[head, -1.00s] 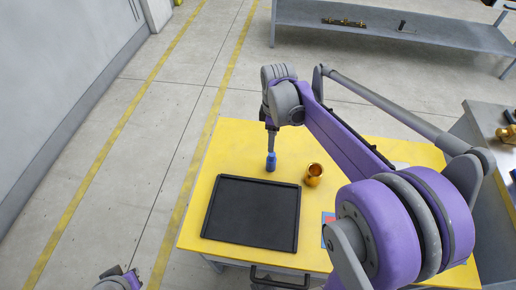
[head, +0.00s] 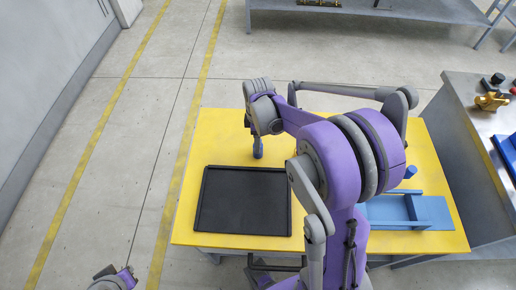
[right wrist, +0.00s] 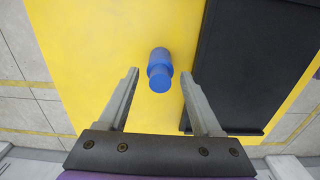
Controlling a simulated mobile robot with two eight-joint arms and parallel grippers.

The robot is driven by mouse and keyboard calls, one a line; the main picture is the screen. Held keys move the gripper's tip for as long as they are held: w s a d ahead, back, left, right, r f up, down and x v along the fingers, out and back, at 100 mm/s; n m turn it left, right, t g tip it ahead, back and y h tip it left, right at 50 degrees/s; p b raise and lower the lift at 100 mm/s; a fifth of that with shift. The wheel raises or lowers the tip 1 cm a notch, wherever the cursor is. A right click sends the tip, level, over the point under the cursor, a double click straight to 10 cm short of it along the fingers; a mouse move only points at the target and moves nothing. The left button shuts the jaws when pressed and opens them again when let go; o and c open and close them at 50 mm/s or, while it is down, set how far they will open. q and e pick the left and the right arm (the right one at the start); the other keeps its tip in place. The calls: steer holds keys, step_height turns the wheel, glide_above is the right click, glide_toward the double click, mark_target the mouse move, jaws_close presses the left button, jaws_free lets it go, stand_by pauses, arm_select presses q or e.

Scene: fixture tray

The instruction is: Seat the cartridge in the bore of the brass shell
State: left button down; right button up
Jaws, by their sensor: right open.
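The blue cartridge (head: 257,149) stands on the yellow table just behind the black tray. In the right wrist view the cartridge (right wrist: 160,72) lies between and slightly beyond the fingertips, with a gap on both sides. My right gripper (right wrist: 160,80) is open and empty; in the head view it is above the cartridge, mostly hidden by its wrist.
A black tray (head: 198,205) lies on the yellow table (head: 185,222). A light blue fixture tray (head: 432,212) and a small blue cylinder (head: 410,172) are at the right. A grey bench (head: 465,115) with brass parts stands further right. The table's back left is clear.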

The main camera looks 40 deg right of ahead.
steer(key=shift+f, duration=0.3)
jaws_close()
stand_by(1.2)
